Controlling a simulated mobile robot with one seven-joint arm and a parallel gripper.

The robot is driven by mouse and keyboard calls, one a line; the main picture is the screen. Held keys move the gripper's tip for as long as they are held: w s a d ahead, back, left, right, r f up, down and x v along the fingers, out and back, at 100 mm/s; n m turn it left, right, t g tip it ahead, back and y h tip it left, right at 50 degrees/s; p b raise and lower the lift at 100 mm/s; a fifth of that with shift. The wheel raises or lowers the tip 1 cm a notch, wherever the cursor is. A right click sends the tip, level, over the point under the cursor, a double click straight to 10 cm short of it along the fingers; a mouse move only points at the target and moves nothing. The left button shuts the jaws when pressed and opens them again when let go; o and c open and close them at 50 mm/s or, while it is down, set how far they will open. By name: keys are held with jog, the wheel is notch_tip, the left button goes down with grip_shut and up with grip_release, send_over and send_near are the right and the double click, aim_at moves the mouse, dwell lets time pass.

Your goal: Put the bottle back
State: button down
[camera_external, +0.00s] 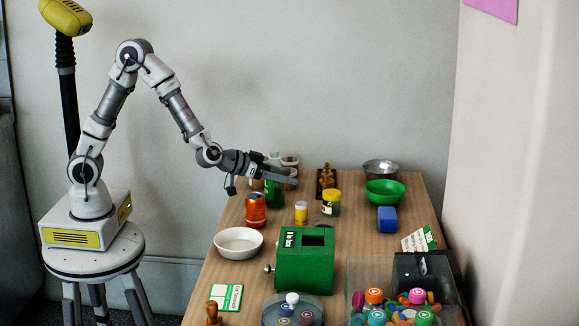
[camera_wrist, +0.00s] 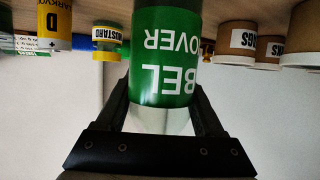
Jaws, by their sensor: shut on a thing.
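A bottle with a green label and white lettering (camera_wrist: 163,60) stands between the two dark fingers of my gripper (camera_wrist: 160,104) in the wrist view, which looks upside down. The fingers are shut on its sides. Below the label the bottle is pale. In the external view my gripper (camera_external: 278,176) reaches over the back left of the wooden table, and the green bottle (camera_external: 273,192) shows partly behind and under it. Whether the bottle's base touches the table I cannot tell.
Near the bottle are an orange can (camera_external: 255,210), a yellow can (camera_external: 301,213), a mustard jar (camera_external: 331,206) and brown bottles (camera_external: 326,184). Brown tubs (camera_wrist: 237,42) stand beside it. A white bowl (camera_external: 238,246) and green machine (camera_external: 303,266) are nearer. Bare wood (camera_external: 345,240) lies mid-table.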

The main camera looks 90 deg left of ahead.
jog(key=shift+r, duration=0.1)
jog(key=shift+f, duration=0.2)
grip_release()
